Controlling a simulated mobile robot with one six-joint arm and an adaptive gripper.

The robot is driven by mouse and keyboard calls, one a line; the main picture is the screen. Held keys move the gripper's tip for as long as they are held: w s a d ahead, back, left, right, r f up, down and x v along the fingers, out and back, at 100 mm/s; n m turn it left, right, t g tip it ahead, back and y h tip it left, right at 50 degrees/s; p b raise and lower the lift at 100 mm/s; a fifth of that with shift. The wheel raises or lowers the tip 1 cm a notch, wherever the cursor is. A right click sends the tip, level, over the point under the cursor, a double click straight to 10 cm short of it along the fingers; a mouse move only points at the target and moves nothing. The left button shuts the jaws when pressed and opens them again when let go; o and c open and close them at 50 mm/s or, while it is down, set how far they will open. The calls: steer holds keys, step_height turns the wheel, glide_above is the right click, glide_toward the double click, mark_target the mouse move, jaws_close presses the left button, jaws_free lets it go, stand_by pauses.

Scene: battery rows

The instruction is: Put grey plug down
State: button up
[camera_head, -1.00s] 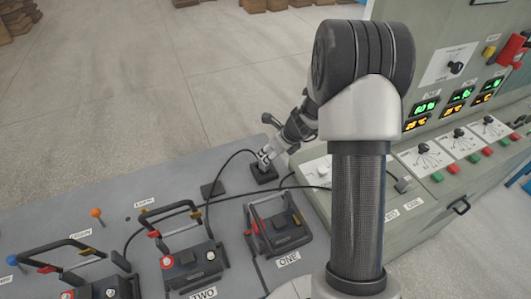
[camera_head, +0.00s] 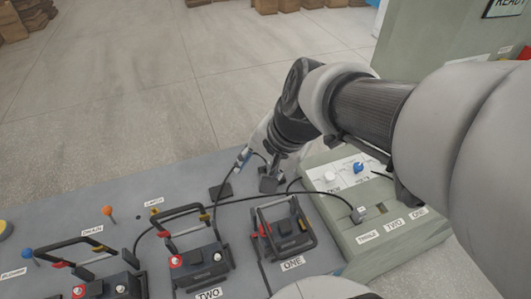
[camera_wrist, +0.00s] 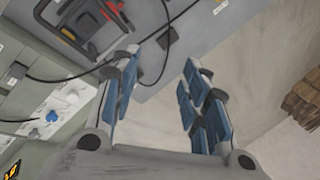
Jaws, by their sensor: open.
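A dark grey plug-like block (camera_head: 270,180) stands on the grey bench top near the console end, with a black cable at it. In the wrist view a dark grey block (camera_wrist: 106,72) lies beside my left finger, which partly hides it; it seems to be the same one. My gripper (camera_wrist: 160,57) is open, with nothing held between its blue-padded fingers.
A flat dark pad (camera_head: 220,192) lies bare left of the block. Batteries ONE (camera_head: 284,232) and TWO (camera_head: 200,260) with raised handles stand in front. Black cables cross the bench. The console (camera_head: 405,240) is at right, with a blue knob (camera_head: 358,168). Open floor lies beyond.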

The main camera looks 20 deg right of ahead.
steer(key=s+d+r+n+h, duration=0.1)
steer(key=s+n+h, duration=0.1)
steer(key=s+n, duration=0.7)
steer(key=shift+s+r+n, duration=0.3)
steer(key=shift+s+n, duration=0.1)
steer(key=shift+s, duration=1)
steer(key=shift+d, duration=0.1)
